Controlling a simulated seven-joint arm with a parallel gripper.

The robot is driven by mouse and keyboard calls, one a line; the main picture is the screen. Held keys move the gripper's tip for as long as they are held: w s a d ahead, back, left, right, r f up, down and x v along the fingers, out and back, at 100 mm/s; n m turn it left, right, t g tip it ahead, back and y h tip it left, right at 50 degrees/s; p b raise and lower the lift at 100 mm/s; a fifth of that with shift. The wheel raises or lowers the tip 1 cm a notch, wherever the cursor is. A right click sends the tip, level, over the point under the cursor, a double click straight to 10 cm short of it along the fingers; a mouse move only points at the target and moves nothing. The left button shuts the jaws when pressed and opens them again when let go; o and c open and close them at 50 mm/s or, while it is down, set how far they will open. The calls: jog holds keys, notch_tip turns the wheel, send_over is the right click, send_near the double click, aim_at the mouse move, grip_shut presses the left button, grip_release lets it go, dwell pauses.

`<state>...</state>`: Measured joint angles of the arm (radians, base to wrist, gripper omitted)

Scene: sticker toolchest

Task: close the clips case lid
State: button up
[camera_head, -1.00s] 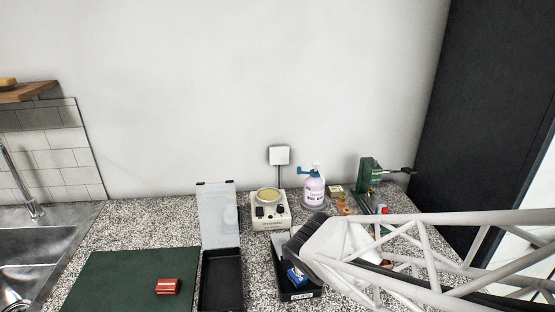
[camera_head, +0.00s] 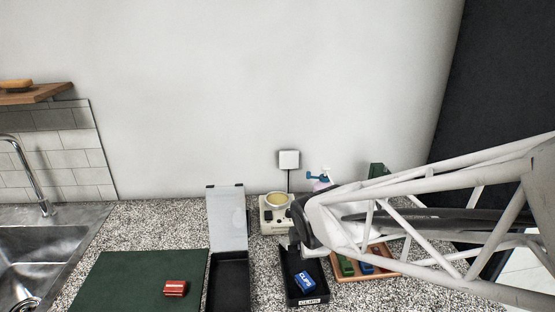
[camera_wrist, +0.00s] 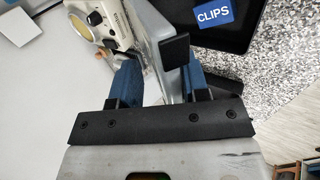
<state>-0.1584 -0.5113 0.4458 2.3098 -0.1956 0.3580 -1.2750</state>
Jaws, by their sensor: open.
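The clips case (camera_head: 306,299) is a black open box with a white label on its front; a blue block marked CLIPS (camera_head: 305,281) lies inside. In the wrist view the CLIPS block (camera_wrist: 213,15) and the dark case (camera_wrist: 235,42) are at the upper right. The case's pale see-through lid (camera_wrist: 152,30) stands raised, with its edge between my fingers. My gripper (camera_wrist: 158,60) is open, its blue fingers on either side of the lid; contact cannot be told. In the head view my gripper (camera_head: 296,244) is at the back of the case and hides most of the lid.
A second black case (camera_head: 229,288) with its lid (camera_head: 227,215) upright stands close on the left. A red block (camera_head: 176,288) lies on a green mat (camera_head: 125,275). A cream device (camera_head: 273,217) stands behind, and a wooden tray (camera_head: 345,277) with blocks is right.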

jog(key=shift+w+r, duration=0.4)
jog(key=shift+w, duration=0.05)
jog(key=w+r, duration=0.2)
jog(key=w, duration=0.1)
jog(key=shift+w+a+r, duration=0.1)
jog(key=shift+w, duration=0.15)
jog(key=shift+w+r+g, duration=0.3)
jog(key=shift+w+g, duration=0.3)
jog(key=shift+w, duration=0.1)
jog(key=shift+w+r+g, duration=0.3)
jog(key=shift+w+g, duration=0.3)
jog(key=shift+w, duration=0.05)
jog(key=shift+w+g, duration=3.7)
jog(key=shift+w, duration=1.6)
jog(key=shift+v, duration=2.6)
jog(key=shift+a, duration=0.25)
jog(key=shift+w, duration=0.1)
